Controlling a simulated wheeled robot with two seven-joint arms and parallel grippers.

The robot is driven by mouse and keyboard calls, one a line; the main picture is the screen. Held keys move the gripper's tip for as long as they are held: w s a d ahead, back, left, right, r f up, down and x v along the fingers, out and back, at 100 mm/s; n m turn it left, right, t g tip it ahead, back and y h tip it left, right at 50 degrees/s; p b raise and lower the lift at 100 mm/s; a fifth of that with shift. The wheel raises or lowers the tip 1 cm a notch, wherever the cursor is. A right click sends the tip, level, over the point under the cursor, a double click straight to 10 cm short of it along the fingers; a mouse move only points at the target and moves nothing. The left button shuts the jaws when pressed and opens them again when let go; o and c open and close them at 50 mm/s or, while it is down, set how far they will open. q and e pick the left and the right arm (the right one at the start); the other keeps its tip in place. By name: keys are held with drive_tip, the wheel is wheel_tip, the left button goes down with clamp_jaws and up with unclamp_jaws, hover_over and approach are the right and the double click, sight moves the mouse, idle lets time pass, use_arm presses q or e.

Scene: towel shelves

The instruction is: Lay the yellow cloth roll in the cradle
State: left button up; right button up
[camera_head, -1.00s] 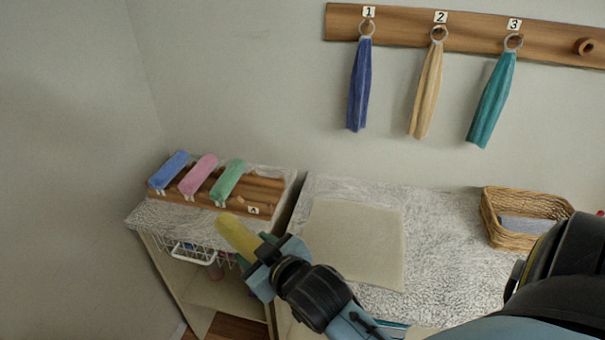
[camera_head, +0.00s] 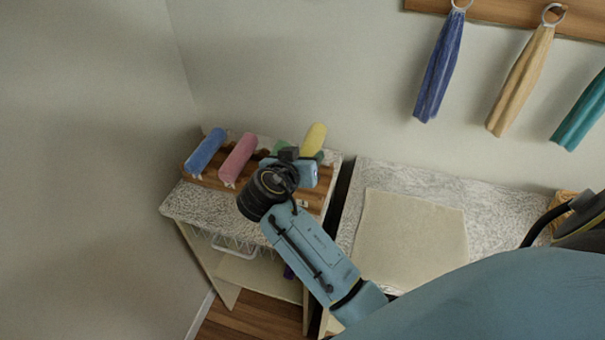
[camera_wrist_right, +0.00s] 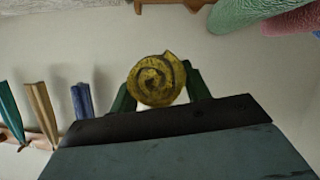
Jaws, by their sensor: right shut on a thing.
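The yellow cloth roll (camera_head: 314,138) is in my right gripper (camera_head: 299,164), over the right end of the wooden cradle rack (camera_head: 316,198) in the head view. The gripper hides the cradle spot beneath it, so I cannot tell the height there. In the right wrist view the roll's spiral end (camera_wrist_right: 157,80) sits between the two fingers, with a gap between it and the wood edge (camera_wrist_right: 172,3). Blue (camera_head: 205,151) and pink (camera_head: 238,158) rolls lie on the rack. A green roll (camera_head: 283,147) is mostly hidden by the gripper. My left gripper is out of view.
The rack stands on a speckled cabinet top (camera_head: 195,205) with a wire basket (camera_head: 233,246) below. A beige mat (camera_head: 410,240) lies on the counter to the right. Blue, tan and teal towels (camera_head: 520,80) hang on the wall. The neighbouring green roll is close to my gripper.

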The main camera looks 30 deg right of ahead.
wheel_tip(320, 180, down, 3)
drive_tip(key=shift+s+r, duration=0.1)
drive_tip(key=shift+s, duration=0.05)
drive_tip(key=shift+f, duration=0.4)
wheel_tip(320, 180, down, 3)
drive_tip(key=shift+f, duration=0.25)
drive_tip(key=shift+f+b, duration=0.5)
drive_tip(key=shift+b, duration=0.2)
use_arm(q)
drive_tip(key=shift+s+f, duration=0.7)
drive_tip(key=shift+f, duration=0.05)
use_arm(e)
drive_tip(key=o, duration=1)
drive_tip(key=shift+r, duration=0.1)
drive_tip(key=shift+c, duration=0.2)
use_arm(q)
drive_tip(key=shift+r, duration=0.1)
use_arm(e)
drive_tip(key=shift+r+p, duration=0.3)
drive_tip(key=shift+p, duration=0.15)
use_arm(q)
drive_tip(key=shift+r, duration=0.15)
use_arm(e)
drive_tip(key=v, duration=1.2)
